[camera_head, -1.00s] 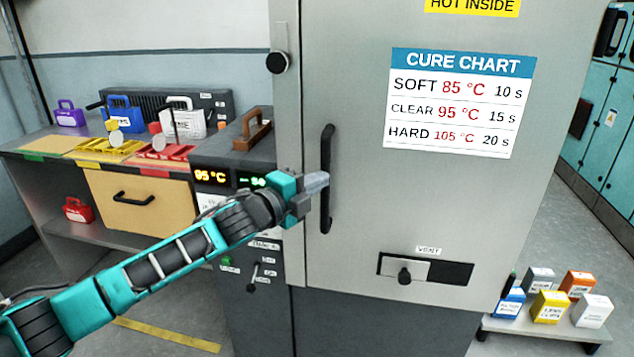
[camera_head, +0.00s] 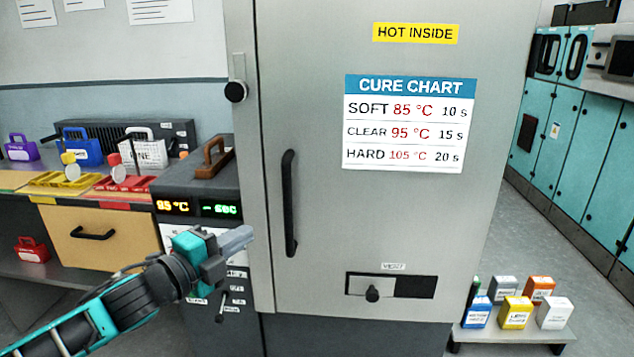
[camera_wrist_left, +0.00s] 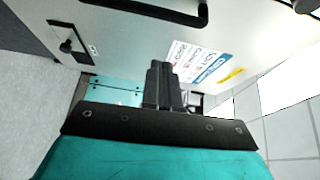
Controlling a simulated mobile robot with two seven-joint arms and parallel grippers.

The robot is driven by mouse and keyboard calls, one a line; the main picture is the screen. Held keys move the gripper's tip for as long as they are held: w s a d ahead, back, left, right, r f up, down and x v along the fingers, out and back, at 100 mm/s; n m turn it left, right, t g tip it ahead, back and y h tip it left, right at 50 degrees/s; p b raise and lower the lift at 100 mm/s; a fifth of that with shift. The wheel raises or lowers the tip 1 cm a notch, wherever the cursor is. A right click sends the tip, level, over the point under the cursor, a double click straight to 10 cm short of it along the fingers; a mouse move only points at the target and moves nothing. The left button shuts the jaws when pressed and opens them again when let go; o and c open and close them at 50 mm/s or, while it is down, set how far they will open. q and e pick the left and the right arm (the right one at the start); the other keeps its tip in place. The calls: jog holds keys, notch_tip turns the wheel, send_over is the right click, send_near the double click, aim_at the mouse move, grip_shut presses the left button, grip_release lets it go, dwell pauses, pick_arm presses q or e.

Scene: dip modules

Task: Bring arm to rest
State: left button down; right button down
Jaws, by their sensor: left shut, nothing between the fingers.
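My left arm comes in from the lower left in the head view. Its left gripper (camera_head: 236,240) is shut and empty, in front of the control box and left of the oven door's black handle (camera_head: 289,203), apart from it. The left wrist view shows the closed dark fingers (camera_wrist_left: 160,85) pointing past the oven door. The grey oven door (camera_head: 330,240) looks shut. My right gripper is in neither view.
A control box with lit displays (camera_head: 221,209) stands left of the oven. A bench with a wooden drawer (camera_head: 95,238) and coloured trays is at the left. A low shelf (camera_head: 510,337) with several small boxes is at the lower right. Teal cabinets (camera_head: 575,150) line the right.

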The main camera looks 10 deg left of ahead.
pick_arm(q)
jog(key=s+d+f+n+g+y, duration=0.1)
jog(key=s+d+f+n+y, duration=0.1)
jog(key=s+f+n, duration=0.5)
jog(key=s+d+f+n+g+y, duration=0.1)
jog(key=s+d+f+n, duration=0.2)
jog(key=f, duration=0.7)
jog(key=s+a+f+n+g+y, duration=0.2)
jog(key=s+f+n+g+y, duration=0.1)
jog(key=s+f+n, duration=0.7)
jog(key=s+f, duration=0.1)
jog(key=s, duration=0.2)
jog(key=shift+s+f+n+y, duration=0.3)
jog(key=shift+s+f+y, duration=0.1)
